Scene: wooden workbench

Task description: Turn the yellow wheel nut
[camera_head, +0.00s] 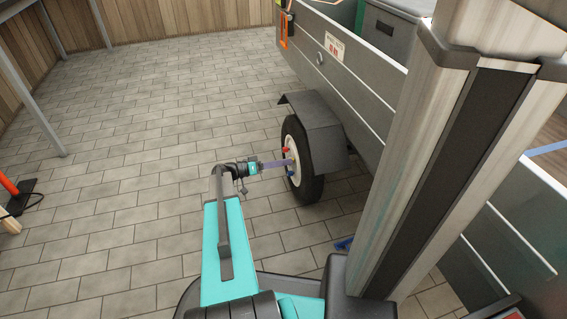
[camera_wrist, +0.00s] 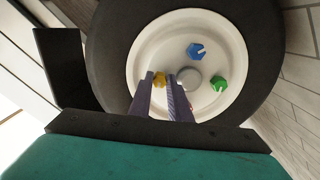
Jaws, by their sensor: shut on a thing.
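The yellow wheel nut (camera_wrist: 160,78) sits on the white wheel rim (camera_wrist: 148,52) in the wrist view, left of the grey hub cap (camera_wrist: 187,80). My gripper (camera_wrist: 160,82) has its two purple fingers on either side of this nut, shut on it. In the head view my gripper (camera_head: 286,163) reaches the face of the trailer wheel (camera_head: 304,182), and the yellow nut cannot be made out there. A blue nut (camera_wrist: 196,50) and a green nut (camera_wrist: 220,85) are clear of the fingers. A red nut (camera_head: 286,149) shows in the head view; the right finger mostly hides it in the wrist view.
A grey mudguard (camera_head: 316,112) covers the wheel's top, below the metal trailer side (camera_head: 350,92). The tiled floor (camera_head: 130,140) left of the wheel is clear. An orange-handled tool (camera_head: 10,186) stands at the far left.

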